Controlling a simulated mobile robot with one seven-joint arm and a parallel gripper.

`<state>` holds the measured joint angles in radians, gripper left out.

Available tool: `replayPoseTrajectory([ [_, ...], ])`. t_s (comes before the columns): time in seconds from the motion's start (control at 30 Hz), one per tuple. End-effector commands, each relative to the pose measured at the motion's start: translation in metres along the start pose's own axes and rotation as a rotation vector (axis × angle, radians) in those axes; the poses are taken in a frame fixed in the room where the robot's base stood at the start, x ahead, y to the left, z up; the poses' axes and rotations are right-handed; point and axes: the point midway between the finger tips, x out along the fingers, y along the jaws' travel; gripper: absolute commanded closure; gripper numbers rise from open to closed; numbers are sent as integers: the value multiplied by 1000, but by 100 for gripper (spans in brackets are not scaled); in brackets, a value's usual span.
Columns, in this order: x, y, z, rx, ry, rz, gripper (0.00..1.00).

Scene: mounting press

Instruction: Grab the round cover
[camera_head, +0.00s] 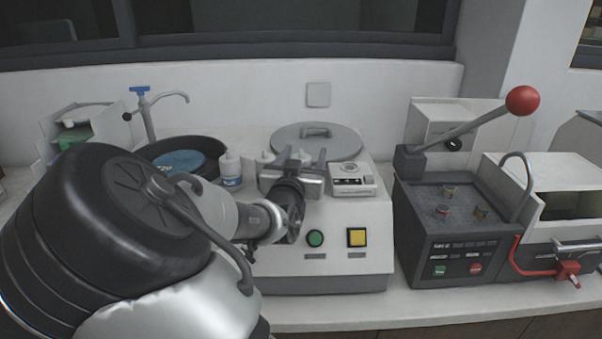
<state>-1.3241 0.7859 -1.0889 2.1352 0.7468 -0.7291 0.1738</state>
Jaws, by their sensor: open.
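The round cover (340,145) is a grey disc with a small bar handle on its upper face. It lies at the back of the white machine (350,215) with green and yellow buttons. My gripper (301,158) is over the left part of this machine, in front of the cover in the picture, with its fingers pointing toward the back. The fingers are apart and nothing shows between them. They hide part of the cover's lower left edge. I cannot tell how far the fingertips are from the cover.
White bottles (231,170) stand left of my gripper, before a dark basin with a blue disc (179,162). A small control box (352,179) sits right of the gripper. Further right is a dark press (450,235) with a red-knobbed lever (522,100). A wall rises behind.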

Motion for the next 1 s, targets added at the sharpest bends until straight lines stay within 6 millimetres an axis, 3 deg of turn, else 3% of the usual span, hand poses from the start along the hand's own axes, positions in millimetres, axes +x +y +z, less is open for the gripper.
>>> replayPoseTrajectory([
  [0.23,3,0,0,0,-1,0,41],
  [0.53,2,0,0,1,-1,0,88],
  [0.77,2,0,-2,2,0,0,88],
  [1.0,2,-1,-41,7,2,-1,88],
])
